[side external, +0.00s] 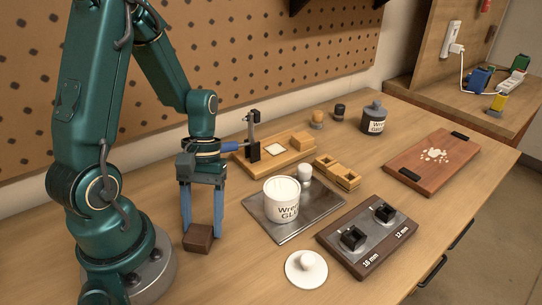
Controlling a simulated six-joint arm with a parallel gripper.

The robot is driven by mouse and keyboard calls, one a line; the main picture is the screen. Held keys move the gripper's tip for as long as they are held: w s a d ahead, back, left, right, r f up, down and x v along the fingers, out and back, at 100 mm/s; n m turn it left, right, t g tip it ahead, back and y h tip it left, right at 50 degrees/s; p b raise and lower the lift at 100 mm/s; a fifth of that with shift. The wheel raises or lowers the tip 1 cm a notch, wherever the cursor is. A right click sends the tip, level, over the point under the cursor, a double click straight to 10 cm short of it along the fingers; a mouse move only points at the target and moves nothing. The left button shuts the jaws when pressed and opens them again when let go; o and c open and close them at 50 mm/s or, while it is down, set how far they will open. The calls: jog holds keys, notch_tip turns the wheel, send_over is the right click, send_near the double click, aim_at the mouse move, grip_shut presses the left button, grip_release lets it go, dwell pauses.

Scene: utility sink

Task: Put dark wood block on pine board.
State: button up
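The dark wood block (198,239) is a small brown block on the bench in front of my base. My gripper (202,230) points straight down over it, with its two blue fingers spread wide. The fingertips are low beside the block, one toward its left and one at its right. I cannot tell whether they touch it. A pale board (284,160), which looks like the pine board, lies farther back, with a white square patch, a small wood block and an upright dark clamp with a blue handle on it.
A metal tray (309,226) holds a glue tub (282,199) and a small white container. The front left bench is clear.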

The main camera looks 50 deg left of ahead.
grip_shut()
jog(key=shift+r, duration=0.2)
